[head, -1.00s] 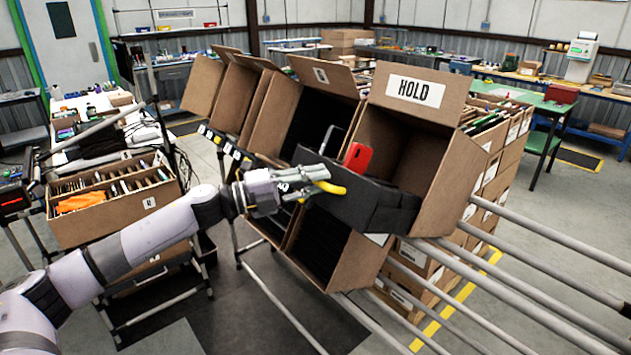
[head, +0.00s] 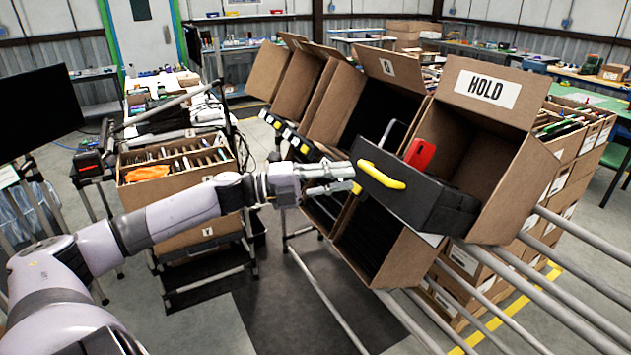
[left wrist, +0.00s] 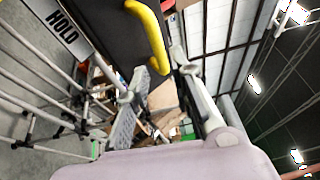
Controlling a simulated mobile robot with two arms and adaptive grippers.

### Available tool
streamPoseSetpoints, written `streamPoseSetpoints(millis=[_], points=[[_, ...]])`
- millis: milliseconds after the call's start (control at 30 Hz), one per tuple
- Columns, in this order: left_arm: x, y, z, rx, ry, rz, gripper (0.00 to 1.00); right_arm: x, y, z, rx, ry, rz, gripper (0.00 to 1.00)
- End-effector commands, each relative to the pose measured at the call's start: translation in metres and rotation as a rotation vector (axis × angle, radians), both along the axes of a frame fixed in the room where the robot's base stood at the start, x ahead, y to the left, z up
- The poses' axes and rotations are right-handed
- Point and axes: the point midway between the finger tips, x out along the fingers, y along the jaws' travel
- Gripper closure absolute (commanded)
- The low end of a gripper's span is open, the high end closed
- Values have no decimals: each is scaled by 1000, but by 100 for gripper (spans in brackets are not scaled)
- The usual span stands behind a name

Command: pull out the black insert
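The black insert (head: 425,195) is a dark box with a yellow handle (head: 383,177) on its front. It sits tilted and sticks partly out of the open carton labelled HOLD (head: 515,150). A red object (head: 420,153) stands up at its top. My left gripper (head: 350,180) is just left of the handle, its fingers pointing at it, and looks apart from it. In the left wrist view the left gripper (left wrist: 155,80) has its fingers spread, with the handle (left wrist: 152,35) near the fingertips and the insert's dark face (left wrist: 100,30) beside it. My right gripper is out of view.
Several other tilted cartons (head: 375,110) stand left of the HOLD carton on a tube rack. Grey tubes (head: 560,275) run out to the lower right. A carton of files with an orange item (head: 147,172) stands at left. Floor (head: 250,320) is clear below the arm.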

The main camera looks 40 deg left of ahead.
Motion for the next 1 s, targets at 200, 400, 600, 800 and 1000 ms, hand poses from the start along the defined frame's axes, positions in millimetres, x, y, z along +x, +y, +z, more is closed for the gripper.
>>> streamPoseSetpoints(millis=[200,400,600,800,1000], points=[[-16,15,-4,-1,5,2,79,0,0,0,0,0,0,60],[-29,26,-4,-2,1,1,79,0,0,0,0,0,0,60],[-35,32,-4,0,1,1,79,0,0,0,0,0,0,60],[-35,33,-4,0,0,1,79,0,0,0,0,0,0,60],[-35,33,-4,0,0,1,79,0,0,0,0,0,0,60]])
